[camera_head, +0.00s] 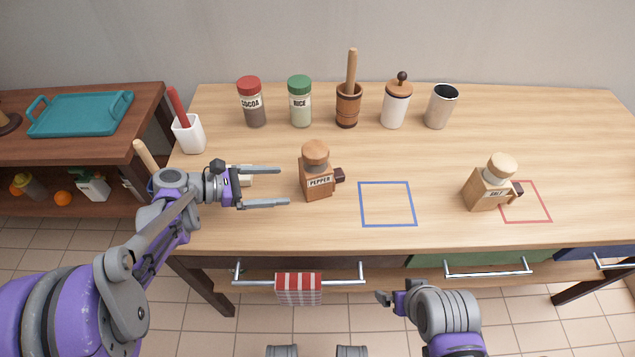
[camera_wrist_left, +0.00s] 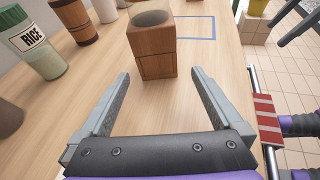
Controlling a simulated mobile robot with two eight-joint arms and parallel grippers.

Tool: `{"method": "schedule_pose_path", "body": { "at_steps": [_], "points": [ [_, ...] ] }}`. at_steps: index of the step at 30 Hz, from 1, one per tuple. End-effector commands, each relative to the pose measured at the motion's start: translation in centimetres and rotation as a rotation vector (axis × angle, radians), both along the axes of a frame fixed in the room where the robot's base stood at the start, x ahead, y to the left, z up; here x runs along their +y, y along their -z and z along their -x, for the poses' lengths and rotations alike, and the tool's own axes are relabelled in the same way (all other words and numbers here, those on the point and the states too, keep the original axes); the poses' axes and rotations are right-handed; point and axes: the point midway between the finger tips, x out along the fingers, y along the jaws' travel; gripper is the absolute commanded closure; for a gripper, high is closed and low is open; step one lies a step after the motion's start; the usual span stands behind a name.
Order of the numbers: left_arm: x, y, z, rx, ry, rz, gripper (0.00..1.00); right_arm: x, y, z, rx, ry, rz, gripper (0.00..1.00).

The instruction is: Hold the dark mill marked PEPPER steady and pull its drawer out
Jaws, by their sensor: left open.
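The dark mill marked PEPPER (camera_head: 315,172) stands upright on the table, left of the blue square. Its small dark drawer knob (camera_head: 340,175) sticks out on its right side. My left gripper (camera_head: 284,187) is open just left of the mill, its fingers pointing at it. In the left wrist view the mill (camera_wrist_left: 152,45) stands ahead, beyond the gap between the open fingers (camera_wrist_left: 158,85), and its knob is hidden. My right gripper (camera_head: 390,297) is in front of the table's edge, apart from the mill; its jaws are hard to make out.
The light mill marked SALT (camera_head: 485,188) stands by a red square (camera_head: 525,202) at the right. Along the back stand the COCOA jar (camera_head: 251,102), RICE jar (camera_head: 300,102), a wooden mortar (camera_head: 348,106), a white canister (camera_head: 396,104) and a metal cup (camera_head: 440,107). The blue square (camera_head: 387,183) is empty.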

Motion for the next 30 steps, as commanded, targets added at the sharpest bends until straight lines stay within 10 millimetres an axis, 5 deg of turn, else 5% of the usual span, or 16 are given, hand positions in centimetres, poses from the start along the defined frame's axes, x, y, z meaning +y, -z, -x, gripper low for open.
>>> {"method": "schedule_pose_path", "body": {
  "at_steps": [7, 22, 30],
  "points": [
    [-0.6, 0.8, -0.9, 0.034, -0.013, 0.056, 0.00, 0.0, 0.8, 0.0, 0.003, 0.000, 0.000, 0.00],
    [-6.9, 2.9, -2.8, 0.033, -0.010, 0.052, 0.00, 0.0, 2.3, -0.1, 0.008, 0.000, 0.000, 0.00],
    [-8.7, 3.4, -3.4, 0.033, -0.012, 0.051, 0.00, 0.0, 2.8, -0.1, 0.010, 0.000, 0.000, 0.00]
  ]
}}
